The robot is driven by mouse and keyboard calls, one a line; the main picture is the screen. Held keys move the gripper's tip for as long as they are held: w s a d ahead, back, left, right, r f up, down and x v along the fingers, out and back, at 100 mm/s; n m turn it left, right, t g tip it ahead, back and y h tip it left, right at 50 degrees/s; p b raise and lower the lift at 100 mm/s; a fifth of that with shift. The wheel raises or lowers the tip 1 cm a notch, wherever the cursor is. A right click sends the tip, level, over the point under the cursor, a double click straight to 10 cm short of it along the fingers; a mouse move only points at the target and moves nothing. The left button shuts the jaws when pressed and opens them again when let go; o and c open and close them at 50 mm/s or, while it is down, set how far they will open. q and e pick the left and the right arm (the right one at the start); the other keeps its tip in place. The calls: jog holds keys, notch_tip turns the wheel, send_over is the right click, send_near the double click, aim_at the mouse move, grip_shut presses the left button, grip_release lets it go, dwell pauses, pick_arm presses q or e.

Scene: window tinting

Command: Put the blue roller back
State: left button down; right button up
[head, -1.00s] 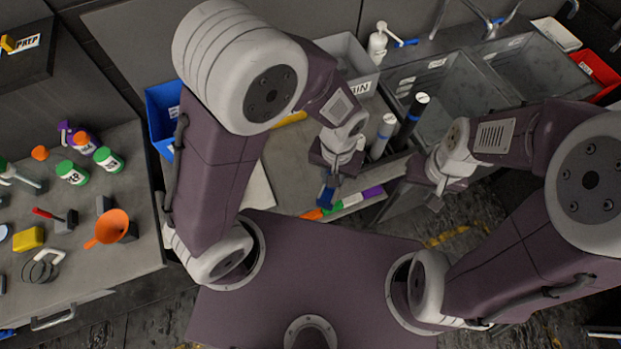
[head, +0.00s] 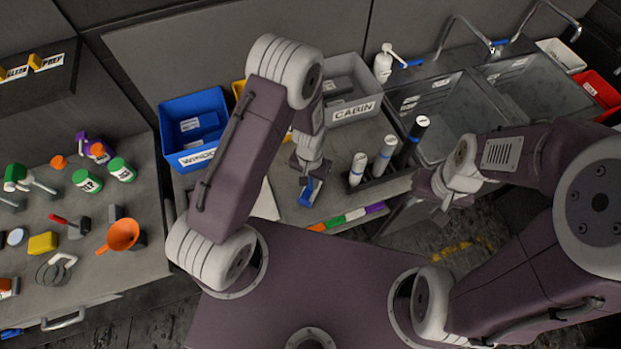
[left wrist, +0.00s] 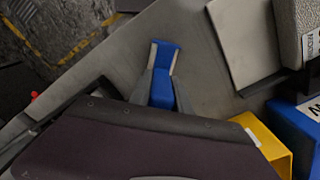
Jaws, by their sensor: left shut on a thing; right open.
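The blue roller (head: 309,193) is in my left gripper (head: 308,182), above the grey counter (head: 286,206) behind its front edge. In the left wrist view the blue roller (left wrist: 162,92) sits between the two grey fingers, and its wider blue end with pale edges points away from the wrist. The wrist housing hides part of the counter in that view. I cannot tell whether the roller touches the counter. My right gripper (head: 445,199) is open and empty, off to the right, in front of the tanks.
A blue bin (head: 190,107), a grey CABIN bin (head: 352,109) and a partly hidden yellow bin (left wrist: 262,139) stand at the back. White and black rolls (head: 384,156) stand upright right of my left gripper. A cluttered bench (head: 75,285) is at left.

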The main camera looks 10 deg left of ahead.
pick_arm(q)
jog(key=shift+f, duration=0.15)
jog(key=shift+s+a+f, duration=0.1)
jog(key=shift+a+f, duration=0.05)
jog(key=shift+a, duration=0.05)
jog(key=c, duration=1.5)
grip_release()
jog(key=o, duration=0.3)
jog(key=shift+d, duration=0.15)
